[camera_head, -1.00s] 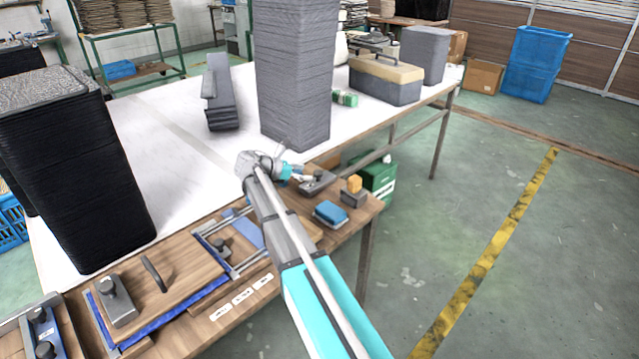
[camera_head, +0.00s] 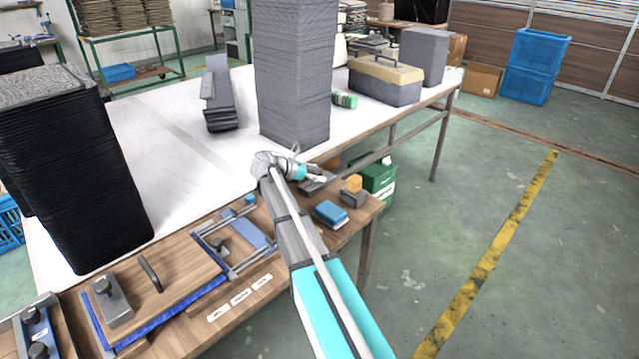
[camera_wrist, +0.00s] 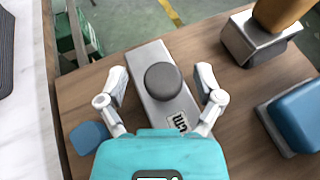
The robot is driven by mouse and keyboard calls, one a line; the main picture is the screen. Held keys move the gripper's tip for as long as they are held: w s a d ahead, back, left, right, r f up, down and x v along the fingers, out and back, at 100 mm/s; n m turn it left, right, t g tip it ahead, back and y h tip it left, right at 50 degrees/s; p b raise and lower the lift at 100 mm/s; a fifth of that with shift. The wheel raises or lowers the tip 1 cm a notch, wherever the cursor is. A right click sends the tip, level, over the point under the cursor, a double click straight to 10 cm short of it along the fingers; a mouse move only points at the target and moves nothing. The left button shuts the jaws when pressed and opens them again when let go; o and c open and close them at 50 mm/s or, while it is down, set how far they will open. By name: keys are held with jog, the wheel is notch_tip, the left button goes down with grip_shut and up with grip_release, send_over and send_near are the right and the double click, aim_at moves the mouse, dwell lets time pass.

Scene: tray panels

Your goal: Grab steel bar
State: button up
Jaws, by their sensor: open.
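A grey steel bar (camera_wrist: 152,65) with a round dark knob (camera_wrist: 163,82) on top and a printed label lies on the wooden bench in the wrist view. My gripper (camera_wrist: 160,84) is open and empty, with one finger on each side of the bar near the knob. I cannot tell whether the fingers touch the bar. In the head view the bar (camera_head: 316,186) shows partly behind my gripper (camera_head: 317,175), near the bench's right end. Another steel bar with a knob (camera_head: 113,303) lies on the wooden board at the left.
A blue block (camera_wrist: 300,110) and a metal block with an orange top (camera_wrist: 252,42) stand right of the bar. A small blue piece (camera_wrist: 88,137) lies to its left. A tall grey stack (camera_head: 292,75) rises behind my gripper on the white table (camera_head: 180,170).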

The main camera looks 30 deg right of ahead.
aim_at(317, 171)
jog(key=shift+c, duration=0.3)
grip_shut()
jog(key=shift+r, duration=0.1)
dwell(0.4)
notch_tip(317, 171, up, 3)
jog(key=p, duration=0.3)
jog(key=shift+r, duration=0.1)
jog(key=s+a+r+p, duration=0.9)
jog(key=a+p, duration=0.1)
jog(key=shift+s+a+r, duration=0.15)
jog(key=shift+s+r, duration=0.1)
jog(key=shift+r, duration=0.1)
dwell(0.5)
